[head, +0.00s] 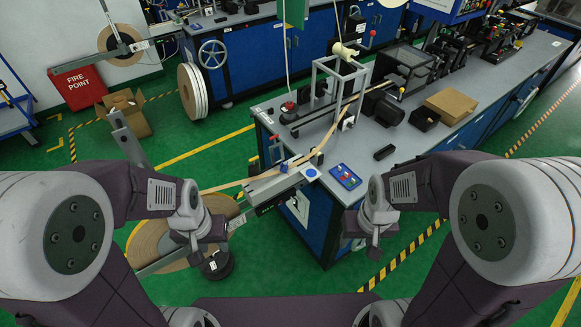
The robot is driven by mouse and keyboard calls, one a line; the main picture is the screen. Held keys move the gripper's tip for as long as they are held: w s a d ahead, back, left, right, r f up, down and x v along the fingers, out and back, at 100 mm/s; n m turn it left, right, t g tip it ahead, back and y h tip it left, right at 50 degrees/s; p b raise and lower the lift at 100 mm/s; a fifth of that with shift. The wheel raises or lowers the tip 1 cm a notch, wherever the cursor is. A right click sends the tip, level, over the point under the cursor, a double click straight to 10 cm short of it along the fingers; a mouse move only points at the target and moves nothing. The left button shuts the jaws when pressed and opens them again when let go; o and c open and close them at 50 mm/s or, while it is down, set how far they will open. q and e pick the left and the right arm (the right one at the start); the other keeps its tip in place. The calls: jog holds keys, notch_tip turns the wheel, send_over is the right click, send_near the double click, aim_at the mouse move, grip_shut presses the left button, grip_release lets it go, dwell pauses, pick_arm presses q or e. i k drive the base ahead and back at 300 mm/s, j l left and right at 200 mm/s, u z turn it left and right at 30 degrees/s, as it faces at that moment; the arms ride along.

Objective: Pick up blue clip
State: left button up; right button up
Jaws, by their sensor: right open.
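A small blue clip (284,168) appears to sit on the grey metal bar (270,186) at the near corner of the bench, where the tan tape passes; its exact shape is too small to tell. My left gripper (195,243) hangs over the tape reel, left of and below the clip, apart from it. Its fingers are too small and dark to read. My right gripper (374,250) points down in front of the bench, to the right of and below the clip, open and touching nothing that I can see.
A large tape reel (150,242) stands below the bar. A blue button panel (345,177) and a black block (384,152) lie on the grey bench (425,137). A metal frame (326,82) rises behind. A cardboard box (451,104) is further right.

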aim_at(284, 168)
jog(key=i+l+u, duration=0.2)
jog(key=u, duration=0.15)
jog(key=i+l+u, duration=0.35)
jog(key=l+u, duration=0.35)
jog(key=i+j, duration=0.05)
jog(key=j, duration=0.05)
